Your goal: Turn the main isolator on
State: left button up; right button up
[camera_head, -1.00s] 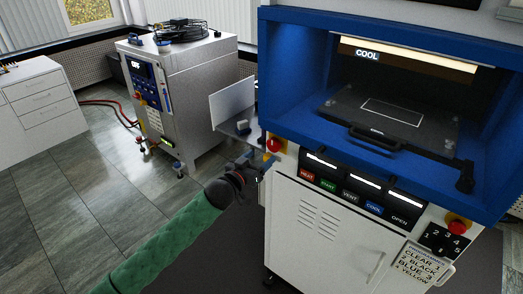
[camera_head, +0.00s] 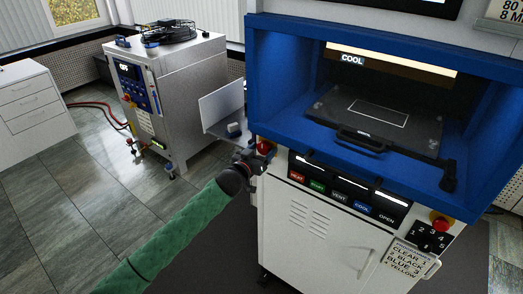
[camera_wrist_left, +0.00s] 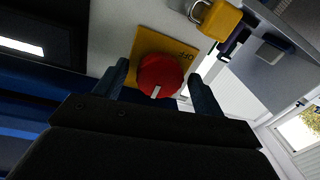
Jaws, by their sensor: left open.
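The main isolator is a round red knob (camera_wrist_left: 160,77) with a pale mark, on a yellow plate (camera_wrist_left: 150,42) in the left wrist view. In the head view the red knob (camera_head: 264,146) is on the left front of the blue and white press. My left gripper (camera_wrist_left: 160,85) is open, with one finger on either side of the knob; I cannot tell whether they touch it. In the head view the left gripper (camera_head: 256,163) is at the press's left edge, just below the knob. My right gripper is not in view.
A yellow padlock (camera_wrist_left: 220,18) hangs beside the plate. A row of buttons (camera_head: 340,190) and a second red knob (camera_head: 440,222) lie to the right on the press (camera_head: 310,225). A side shelf (camera_head: 225,128) juts out left.

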pick_arm(q)
jog(key=c, duration=1)
